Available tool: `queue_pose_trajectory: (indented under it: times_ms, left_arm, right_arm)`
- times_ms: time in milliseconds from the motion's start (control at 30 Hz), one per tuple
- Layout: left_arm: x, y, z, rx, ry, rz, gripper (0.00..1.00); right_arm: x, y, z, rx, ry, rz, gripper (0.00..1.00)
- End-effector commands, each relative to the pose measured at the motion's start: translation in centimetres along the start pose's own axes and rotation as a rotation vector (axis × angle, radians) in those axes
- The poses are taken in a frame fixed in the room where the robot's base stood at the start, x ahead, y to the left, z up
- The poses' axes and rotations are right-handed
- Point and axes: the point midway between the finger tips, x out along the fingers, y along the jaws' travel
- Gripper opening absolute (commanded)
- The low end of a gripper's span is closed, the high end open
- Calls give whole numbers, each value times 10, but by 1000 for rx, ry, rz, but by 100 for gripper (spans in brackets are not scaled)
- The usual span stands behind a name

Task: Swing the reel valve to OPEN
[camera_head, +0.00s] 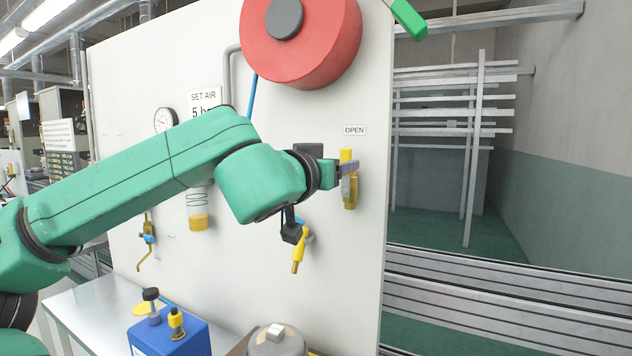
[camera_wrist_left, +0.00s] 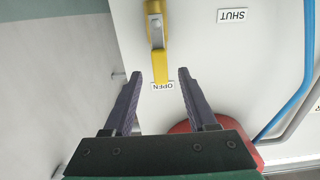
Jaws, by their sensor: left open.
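The reel valve is on the white panel. Its yellow lever (camera_wrist_left: 157,62) points at the OPEN label (camera_wrist_left: 162,86), whose text is upside down in the wrist view. In the head view the lever (camera_head: 346,155) stands upright below the OPEN label (camera_head: 354,130), and the valve's yellow lower part (camera_head: 350,199) shows beneath my gripper. My left gripper (camera_head: 347,169) is open at the valve. In the wrist view its fingertips (camera_wrist_left: 159,73) are apart on either side of the lever, with visible gaps. I cannot tell the depth between fingertips and lever. My right gripper is not in view.
The SHUT label (camera_wrist_left: 232,16) is beside the valve. A red reel (camera_head: 325,45) is above, with a blue hose (camera_wrist_left: 296,95). A blue box (camera_head: 170,335) stands at the lower left. Metal rails (camera_head: 480,295) lie right of the panel.

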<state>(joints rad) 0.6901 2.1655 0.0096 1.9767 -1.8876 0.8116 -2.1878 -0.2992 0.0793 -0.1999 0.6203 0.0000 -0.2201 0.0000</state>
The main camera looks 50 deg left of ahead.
Motion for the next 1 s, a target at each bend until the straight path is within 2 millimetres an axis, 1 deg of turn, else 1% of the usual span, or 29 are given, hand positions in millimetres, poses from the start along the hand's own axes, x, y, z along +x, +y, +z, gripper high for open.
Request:
queue_pose_trajectory:
  times_ms: [33, 200, 333, 400, 500, 1000]
  left_arm:
    - [-14, 0, 4, -1, 8, 0, 57]
    - [-62, 0, 4, -1, 6, -1, 57]
    - [-85, 0, 3, 0, 1, 0, 57]
    - [-91, 0, 2, 0, 0, 0, 57]
    - [-94, 0, 2, 1, -3, 0, 57]
    - [-93, 0, 1, 1, -2, 0, 57]
  right_arm:
    - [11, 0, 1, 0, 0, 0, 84]
    - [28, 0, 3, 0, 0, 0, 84]
    - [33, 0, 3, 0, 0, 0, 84]
    - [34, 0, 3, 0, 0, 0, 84]
    - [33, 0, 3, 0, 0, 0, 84]
    - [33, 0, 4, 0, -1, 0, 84]
